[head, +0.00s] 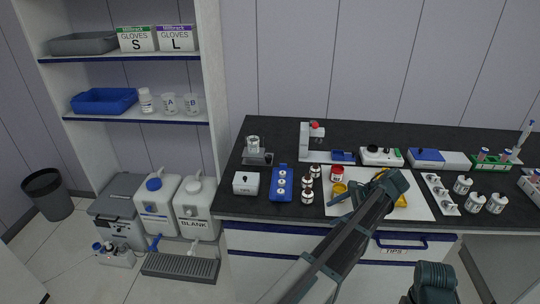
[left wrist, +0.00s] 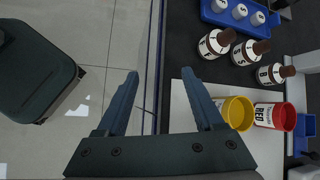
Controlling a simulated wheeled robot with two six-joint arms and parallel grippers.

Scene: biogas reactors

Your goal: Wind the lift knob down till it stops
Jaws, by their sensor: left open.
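A white stand (head: 305,137) at the back of the bench carries a red knob (head: 315,125) at its top; I take this as the lift knob, but it is small here and its height setting cannot be read. My left gripper (head: 343,196) is over the front of the white mat, well in front of the stand and apart from it. In the left wrist view its two fingers (left wrist: 160,76) are spread with nothing between them. The stand does not show clearly there. Part of my right arm shows at the lower right of the head view; its fingers do not show.
A yellow cup (left wrist: 237,112) and a red cup (left wrist: 275,116) stand close to my left gripper's right finger. Brown-capped bottles (left wrist: 250,52) and a blue rack (head: 281,183) stand to the left on the bench.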

